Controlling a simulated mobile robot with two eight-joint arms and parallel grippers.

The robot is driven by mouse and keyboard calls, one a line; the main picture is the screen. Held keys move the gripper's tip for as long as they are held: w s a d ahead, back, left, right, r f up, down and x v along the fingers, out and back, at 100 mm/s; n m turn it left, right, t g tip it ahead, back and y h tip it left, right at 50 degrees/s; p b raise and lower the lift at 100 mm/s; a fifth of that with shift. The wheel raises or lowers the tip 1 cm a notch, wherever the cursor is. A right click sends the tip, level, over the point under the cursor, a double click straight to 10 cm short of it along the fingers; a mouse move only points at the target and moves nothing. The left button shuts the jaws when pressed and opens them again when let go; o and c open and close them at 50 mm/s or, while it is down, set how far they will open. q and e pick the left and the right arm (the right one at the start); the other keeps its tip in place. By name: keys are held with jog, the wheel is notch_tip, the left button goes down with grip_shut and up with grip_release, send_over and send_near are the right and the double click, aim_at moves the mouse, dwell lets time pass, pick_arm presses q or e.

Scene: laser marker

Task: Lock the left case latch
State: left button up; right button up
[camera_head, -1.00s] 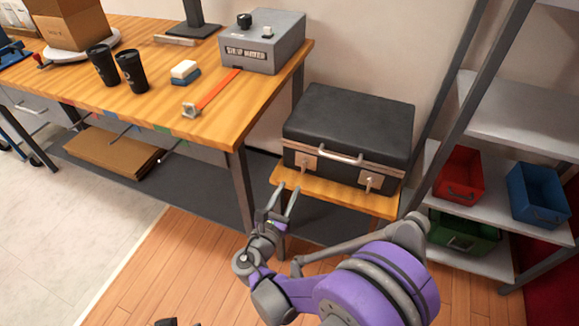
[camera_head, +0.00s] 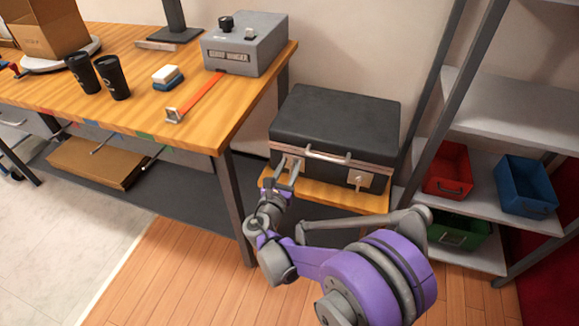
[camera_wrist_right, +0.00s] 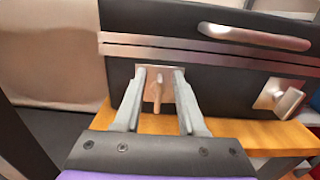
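A black case (camera_head: 335,122) with a silver band and handle (camera_head: 327,155) stands closed on a small wooden stand (camera_head: 335,195). Its left latch, a plate with a small lever (camera_wrist_right: 157,92), is on the front face; in the right wrist view the lever points down. The right latch (camera_head: 357,180) also shows in the right wrist view (camera_wrist_right: 284,98), its lever tilted. My right gripper (camera_head: 287,165) is open at the left latch. In the right wrist view its fingers (camera_wrist_right: 159,76) are on either side of the lever, with gaps between. My left gripper is not in view.
The wooden workbench (camera_head: 215,125) with a grey control box (camera_head: 245,55) stands left of the case. A shelf rack with red (camera_head: 447,172), blue (camera_head: 525,188) and green (camera_head: 458,230) bins stands to the right. The floor in front is clear.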

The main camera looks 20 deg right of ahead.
grip_shut()
dwell(0.4)
jog(key=m, duration=0.4)
jog(key=shift+s+d+f, duration=0.1)
jog(key=shift+s+d, duration=0.15)
jog(key=shift+d, duration=0.1)
jog(key=m, duration=0.4)
jog(key=shift+s+d+f+p, duration=0.25)
jog(key=shift+d+p, duration=0.05)
jog(key=shift+p, duration=0.1)
jog(key=m, duration=0.5)
jog(key=shift+s+d+f, duration=0.15)
jog(key=shift+d+f, duration=0.1)
jog(key=shift+f, duration=0.15)
jog(key=m, duration=0.2)
jog(key=f+m, duration=0.1)
jog(key=m, duration=0.1)
jog(key=shift+d+m, duration=0.1)
jog(key=shift+m, duration=0.3)
